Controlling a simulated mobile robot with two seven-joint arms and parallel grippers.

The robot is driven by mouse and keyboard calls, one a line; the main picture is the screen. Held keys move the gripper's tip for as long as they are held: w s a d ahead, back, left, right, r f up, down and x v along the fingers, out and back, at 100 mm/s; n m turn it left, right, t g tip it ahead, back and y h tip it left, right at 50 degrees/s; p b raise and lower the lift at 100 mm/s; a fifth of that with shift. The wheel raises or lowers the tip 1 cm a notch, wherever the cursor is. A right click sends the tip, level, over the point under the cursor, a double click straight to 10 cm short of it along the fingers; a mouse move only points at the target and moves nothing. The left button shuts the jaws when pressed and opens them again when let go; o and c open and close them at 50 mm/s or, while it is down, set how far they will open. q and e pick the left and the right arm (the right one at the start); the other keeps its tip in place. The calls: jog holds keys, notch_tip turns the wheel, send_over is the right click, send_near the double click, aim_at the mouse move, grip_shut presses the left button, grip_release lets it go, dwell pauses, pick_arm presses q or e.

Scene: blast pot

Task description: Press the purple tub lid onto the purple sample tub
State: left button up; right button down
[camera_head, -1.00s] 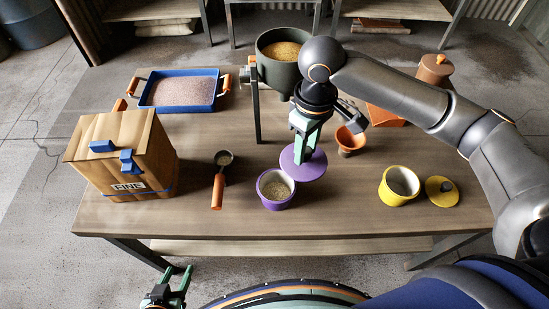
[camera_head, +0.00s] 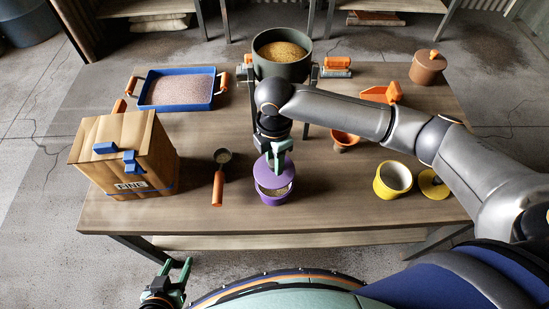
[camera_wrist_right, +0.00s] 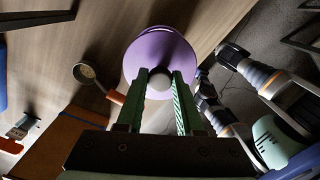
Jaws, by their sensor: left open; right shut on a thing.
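The purple sample tub (camera_head: 276,198) stands near the table's front edge, with grainy contents showing at its front inside. The purple tub lid (camera_head: 266,177) is over the tub's mouth in the head view, set toward the back and seemingly tilted; I cannot tell whether it touches the rim. My right gripper (camera_head: 277,158) is shut on the lid's knob; in the right wrist view the pale round knob (camera_wrist_right: 159,80) sits between the green fingers, with the purple lid (camera_wrist_right: 150,50) behind it. My left gripper (camera_head: 176,271) is open and empty in front of the table, away from the tub.
A scoop with an orange handle (camera_head: 217,188) lies left of the tub. A yellow tub (camera_head: 391,181) and its lid (camera_head: 434,184) are to the right. A cardboard box (camera_head: 124,155), blue tray (camera_head: 178,90) and grey-green pot (camera_head: 282,55) stand around. My right arm covers the table's right side.

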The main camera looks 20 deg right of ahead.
jog(key=shift+r+p, duration=0.1)
jog(key=shift+p, duration=0.45)
jog(key=shift+f+b, duration=0.65)
jog(key=shift+f, duration=1.55)
jog(key=shift+f+p, duration=0.1)
jog(key=shift+p, duration=0.3)
jog(key=shift+p, duration=0.5)
